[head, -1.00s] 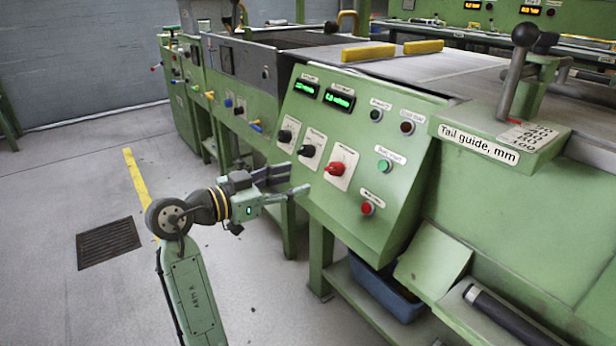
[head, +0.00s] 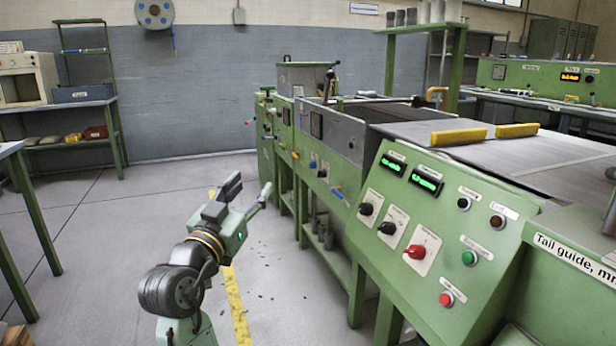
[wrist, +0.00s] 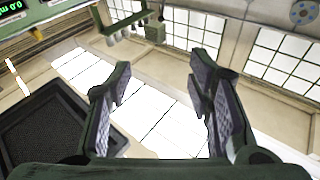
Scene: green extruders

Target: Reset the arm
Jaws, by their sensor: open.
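My gripper (head: 247,190) is open and empty, raised in free space left of the green control panel (head: 452,240) in the head view. It points up and away from me, and touches nothing. In the wrist view its two dark ridged fingers (wrist: 163,98) stand wide apart with nothing between them. Behind them are the ceiling and windows (wrist: 195,30). The panel carries a red knob (head: 416,251), black knobs, a green button (head: 469,258), a red button (head: 446,299) and lit green displays.
The green extruder line (head: 310,150) runs back from the panel on the right. A shelf unit (head: 95,120) and a table (head: 12,150) stand at the left.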

